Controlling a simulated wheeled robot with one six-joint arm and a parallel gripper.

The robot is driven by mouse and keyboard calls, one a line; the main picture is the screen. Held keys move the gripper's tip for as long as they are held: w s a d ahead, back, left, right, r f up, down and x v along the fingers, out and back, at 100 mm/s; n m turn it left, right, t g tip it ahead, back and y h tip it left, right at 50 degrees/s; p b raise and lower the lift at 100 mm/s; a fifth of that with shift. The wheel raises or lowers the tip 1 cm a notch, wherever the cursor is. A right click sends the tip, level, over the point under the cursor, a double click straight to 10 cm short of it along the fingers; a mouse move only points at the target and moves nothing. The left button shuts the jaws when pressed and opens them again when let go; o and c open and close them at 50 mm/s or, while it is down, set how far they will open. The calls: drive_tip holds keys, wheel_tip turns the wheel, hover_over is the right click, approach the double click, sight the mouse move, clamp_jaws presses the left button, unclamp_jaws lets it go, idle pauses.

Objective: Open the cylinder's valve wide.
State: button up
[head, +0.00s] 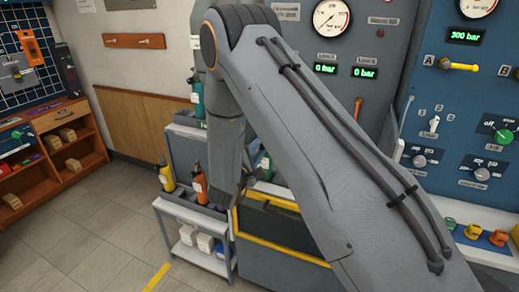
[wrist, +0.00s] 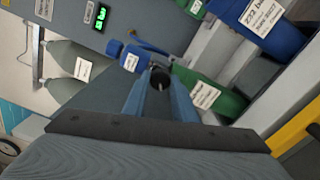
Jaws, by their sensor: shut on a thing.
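In the wrist view my gripper (wrist: 161,86) is shut on a small dark round knob (wrist: 160,76), which looks like a valve knob. The fingers hide most of what lies under the knob. A green cylinder (wrist: 228,103) with a white label lies just right of the fingertips, and a blue cylinder (wrist: 288,40) with a larger label is farther right. I cannot tell for sure which cylinder the knob belongs to. In the head view my arm covers the work spot, and the gripper is hidden.
A blue fitting (wrist: 130,57) with a label and hose sits left of the fingertips. Grey cylinders (wrist: 62,56) are at the far left. A cart (head: 190,212) holds a yellow bottle (head: 167,176) and an orange bottle (head: 200,186). The floor (head: 90,235) at left is free.

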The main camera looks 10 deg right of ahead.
drive_tip(key=o, duration=1)
drive_tip(key=shift+o, duration=0.2)
drive_tip(key=b+v, duration=0.2)
drive_tip(key=v, duration=0.5)
drive_tip(key=shift+s+a, duration=0.2)
drive_tip(key=shift+s, duration=0.15)
